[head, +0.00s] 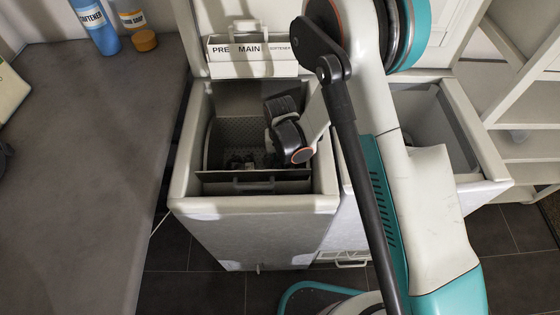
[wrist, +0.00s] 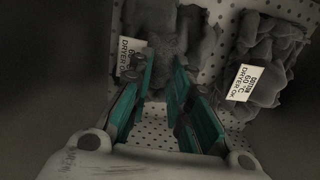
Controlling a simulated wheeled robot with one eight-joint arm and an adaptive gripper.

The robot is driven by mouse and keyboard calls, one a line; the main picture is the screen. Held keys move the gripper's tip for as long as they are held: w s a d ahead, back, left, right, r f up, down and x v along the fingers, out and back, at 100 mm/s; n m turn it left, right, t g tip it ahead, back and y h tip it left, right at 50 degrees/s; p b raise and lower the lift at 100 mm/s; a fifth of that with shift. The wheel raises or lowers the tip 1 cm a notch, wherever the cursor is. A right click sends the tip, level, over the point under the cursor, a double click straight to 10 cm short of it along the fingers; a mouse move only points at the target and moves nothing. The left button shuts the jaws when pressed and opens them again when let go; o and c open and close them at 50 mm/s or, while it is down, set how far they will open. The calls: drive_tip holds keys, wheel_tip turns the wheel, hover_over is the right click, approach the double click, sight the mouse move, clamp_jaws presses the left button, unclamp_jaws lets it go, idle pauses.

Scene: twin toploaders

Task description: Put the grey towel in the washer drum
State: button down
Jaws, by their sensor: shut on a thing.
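The washer drum (head: 234,130) shows through the open top of the left machine, with a perforated metal wall. My gripper (wrist: 161,72) reaches down into it; in the head view its fingers are mostly hidden. In the wrist view the teal-sided fingers are shut on a grey cloth, the grey towel (wrist: 156,22), which hangs between and beyond the fingertips. A white care label (wrist: 130,60) shows beside the left finger. The perforated drum wall also shows around it (wrist: 218,72). The view is dark, and the towel's lower part is hidden.
A second dark grey cloth (wrist: 268,38) with a white care label lies to the right in the drum. The washer's rim (head: 255,204) surrounds my arm closely. A detergent drawer (head: 252,55) is behind; a second open toploader (head: 425,110) stands right. The left counter (head: 90,150) is mostly clear.

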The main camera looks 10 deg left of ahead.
sight(280, 163)
drive_tip(key=c, duration=1.5)
unclamp_jaws()
wheel_tip(280, 163, up, 12)
drive_tip(key=p, duration=0.4)
drive_tip(key=shift+r, duration=0.15)
